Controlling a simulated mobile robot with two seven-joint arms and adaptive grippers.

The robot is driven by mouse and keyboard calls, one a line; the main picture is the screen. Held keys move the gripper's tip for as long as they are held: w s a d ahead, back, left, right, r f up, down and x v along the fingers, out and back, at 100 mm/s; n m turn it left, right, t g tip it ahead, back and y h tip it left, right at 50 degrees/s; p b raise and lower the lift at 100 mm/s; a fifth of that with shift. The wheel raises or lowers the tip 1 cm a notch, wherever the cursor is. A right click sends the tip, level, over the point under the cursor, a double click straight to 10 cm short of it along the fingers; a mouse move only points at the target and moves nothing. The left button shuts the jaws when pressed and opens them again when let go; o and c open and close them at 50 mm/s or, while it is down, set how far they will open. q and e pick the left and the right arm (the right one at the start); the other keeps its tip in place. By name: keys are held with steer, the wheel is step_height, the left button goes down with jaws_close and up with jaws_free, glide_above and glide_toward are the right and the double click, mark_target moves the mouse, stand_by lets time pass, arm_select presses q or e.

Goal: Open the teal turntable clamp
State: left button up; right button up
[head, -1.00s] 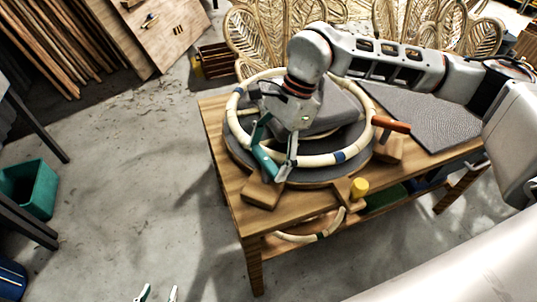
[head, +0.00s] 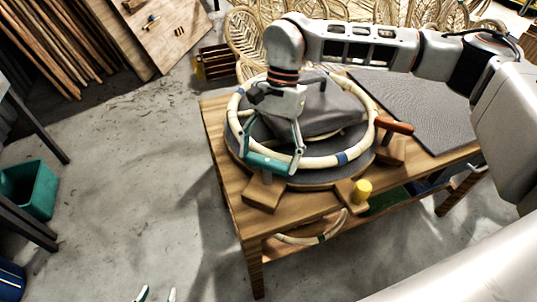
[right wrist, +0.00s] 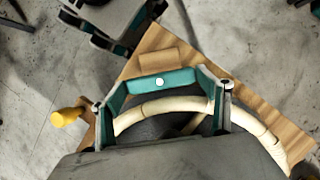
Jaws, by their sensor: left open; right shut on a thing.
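The teal turntable clamp (head: 268,163) is at the front left of the round turntable (head: 315,180), by a wooden block (head: 262,192). Its teal bar lies nearly level across the picture, beside the pale rattan ring (head: 325,161). My right gripper (head: 271,156) comes down from above with its fingers at the two ends of the bar, shut on it. In the right wrist view the teal bar (right wrist: 160,82) spans between the fingers, near the ring (right wrist: 165,105). My left gripper (head: 157,295) is open and empty at the bottom edge, over the floor, mostly out of view.
An orange-handled clamp (head: 394,125) stands at the turntable's right and a yellow knob (head: 361,190) at its front. A dark mat (head: 410,105) covers the table's right side. Rattan panels (head: 375,22) stand behind.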

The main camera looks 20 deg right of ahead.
steer(key=shift+r, duration=0.1)
stand_by(0.3)
steer(key=o, duration=0.8)
arm_select(q)
steer(key=shift+s+f, duration=0.15)
steer(key=shift+s, duration=0.2)
arm_select(e)
steer(key=shift+w+r, duration=0.1)
steer(key=shift+r, duration=0.05)
arm_select(q)
steer(key=shift+w, duration=0.2)
arm_select(e)
steer(key=v, duration=1.1)
steer(key=shift+d+r, duration=0.15)
steer(key=shift+r, duration=0.15)
